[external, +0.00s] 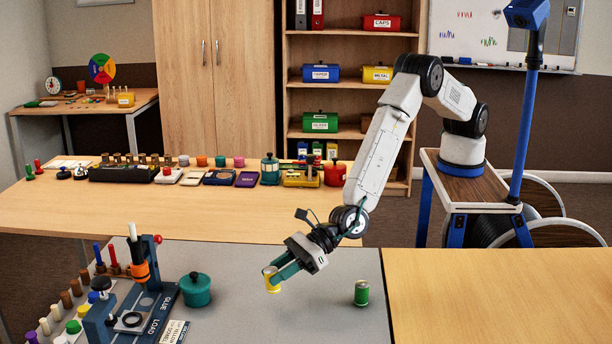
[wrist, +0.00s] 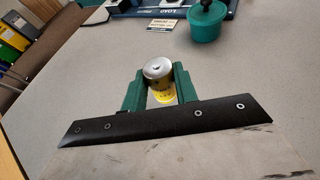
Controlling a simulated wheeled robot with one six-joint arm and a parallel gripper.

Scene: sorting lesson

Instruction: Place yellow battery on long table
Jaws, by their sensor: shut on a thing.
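My gripper (external: 279,271) reaches down over the grey tabletop (external: 320,315) in the external view. Its green jaws are shut on the yellow battery (external: 272,284), a small cylinder with a silver top. In the wrist view the battery (wrist: 160,89) is upright between the jaws (wrist: 159,86), with its top showing and its sides partly hidden by them. I cannot tell whether its bottom touches the grey surface. A long wooden table (external: 90,212) stands behind the grey one, with a row of items along its far edge and a bare near half.
A green battery (external: 361,292) stands right of my gripper. A lidded teal pot (external: 195,290) and a blue glue press (external: 143,305) stand to the left. A bare wooden tabletop (external: 500,295) adjoins the grey one on the right.

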